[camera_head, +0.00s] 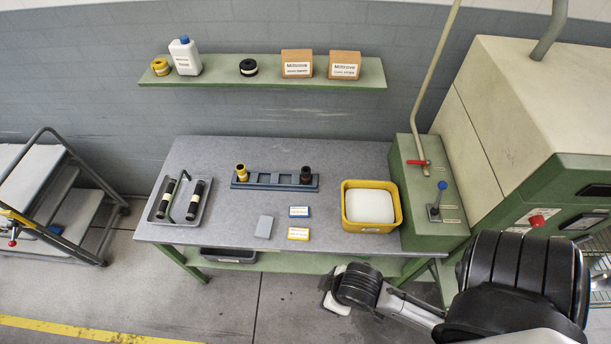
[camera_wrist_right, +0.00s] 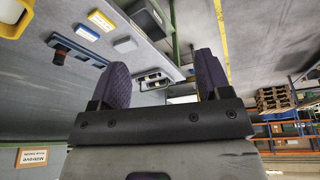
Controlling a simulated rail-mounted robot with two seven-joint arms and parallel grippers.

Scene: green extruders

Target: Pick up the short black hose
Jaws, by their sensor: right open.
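In the head view a grey tray (camera_head: 180,222) lies on the left part of the table. In the right wrist view, a tray with dark pieces (camera_wrist_right: 153,79) shows beyond the fingers, small. My right gripper (camera_wrist_right: 165,78) is open, its two dark fingers apart with nothing held between them. It is in front of the table, away from the tray. My left gripper is not in view.
On the table (camera_head: 215,165) are a blue-grey holder (camera_head: 274,181) with yellow and black fittings, small boxes (camera_head: 298,234), a grey block (camera_head: 264,227) and a yellow bin (camera_head: 370,228). A shelf (camera_head: 220,80) hangs behind. A green machine (camera_head: 540,110) stands right; a cart (camera_head: 60,200) stands left.

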